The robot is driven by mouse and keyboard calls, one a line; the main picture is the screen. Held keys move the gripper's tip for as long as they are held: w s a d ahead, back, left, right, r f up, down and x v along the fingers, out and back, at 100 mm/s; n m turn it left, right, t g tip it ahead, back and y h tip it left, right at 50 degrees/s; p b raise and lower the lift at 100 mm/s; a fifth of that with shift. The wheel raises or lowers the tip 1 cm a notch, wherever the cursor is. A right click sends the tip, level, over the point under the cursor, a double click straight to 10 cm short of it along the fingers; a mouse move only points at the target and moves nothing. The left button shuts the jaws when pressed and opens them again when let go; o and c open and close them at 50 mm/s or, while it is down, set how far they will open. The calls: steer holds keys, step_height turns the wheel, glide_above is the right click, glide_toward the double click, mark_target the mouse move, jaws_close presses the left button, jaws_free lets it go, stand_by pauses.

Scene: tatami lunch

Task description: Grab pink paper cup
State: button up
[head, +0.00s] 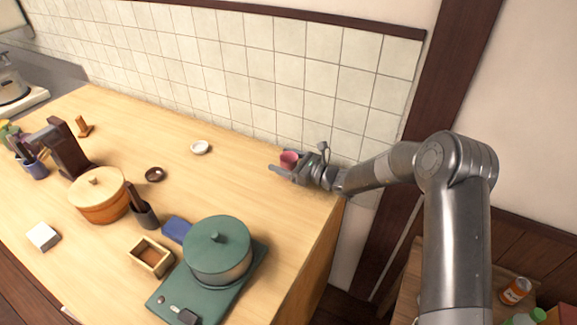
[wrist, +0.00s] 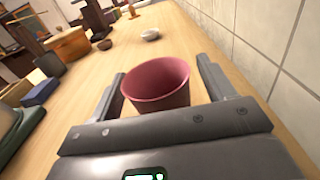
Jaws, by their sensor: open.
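The pink paper cup (head: 289,159) stands upright near the back right of the wooden counter, close to the tiled wall. My gripper (head: 281,161) is open, with its fingers on either side of the cup. In the wrist view the cup (wrist: 158,85) is between the two fingers of my gripper (wrist: 162,85), with its open mouth up. Its lower part is hidden by the gripper body. The left finger is close to the cup's side, and a gap shows at the right finger. I cannot tell whether either finger touches it.
The tiled wall (head: 250,65) runs close behind my gripper. A white bowl (head: 200,147) and a dark bowl (head: 155,174) stand to the left. A green pot (head: 217,250) is on a green stove (head: 170,299) in front. The counter (head: 260,200) between is clear.

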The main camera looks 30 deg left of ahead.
steer(key=shift+a, duration=0.25)
steer(key=shift+c, duration=0.4)
steer(key=c, duration=0.9)
steer(key=shift+c, duration=0.2)
steer(key=shift+r, duration=0.2)
